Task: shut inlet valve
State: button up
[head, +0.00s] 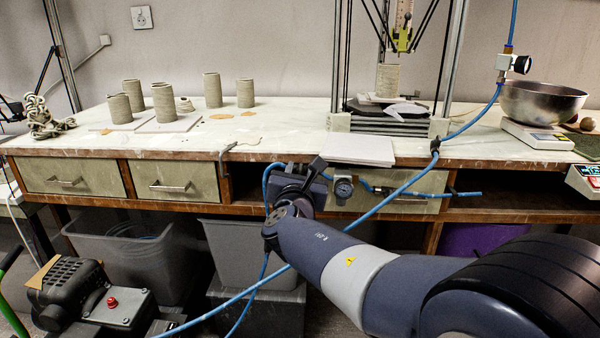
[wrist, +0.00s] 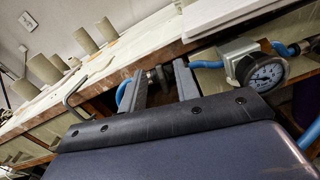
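A small dark metal fitting (wrist: 156,78), which may be the inlet valve, shows between and beyond my fingertips in the wrist view. A blue hose curves beside it on the left. My gripper (wrist: 161,72) is open, its two fingers apart, pointing at the bench front. I cannot tell whether the fingers touch the fitting or which way its handle is turned. A round pressure gauge (wrist: 262,72) on a pale block sits just right of the fingers. In the head view my gripper (head: 308,176) is left of the gauge (head: 343,188) and hides the fitting.
The bench top (head: 290,125) holds clay cylinders, a printer and a steel bowl (head: 541,101). White sheets (head: 358,149) lie at its front edge above my gripper. A blue hose (head: 395,192) runs right from the gauge. A hook (head: 224,158) and drawers (head: 176,183) are left; grey bins stand below.

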jog(key=s+p, duration=0.1)
jog(key=s, duration=0.9)
jog(key=shift+s+a+p, duration=0.2)
jog(key=shift+s+p, duration=0.1)
jog(key=shift+s, duration=0.1)
jog(key=shift+w, duration=0.15)
jog(key=w, duration=0.3)
jog(key=w+b, duration=0.1)
jog(key=w, duration=0.7)
jog(key=shift+d, duration=0.25)
jog(key=shift+s+r+n+y+p, duration=0.2)
jog(key=shift+n+y+p, duration=0.15)
jog(key=shift+n, duration=0.65)
jog(key=shift+a+f+n, duration=0.1)
jog(key=shift+f+n, duration=0.1)
jog(key=shift+n, duration=0.2)
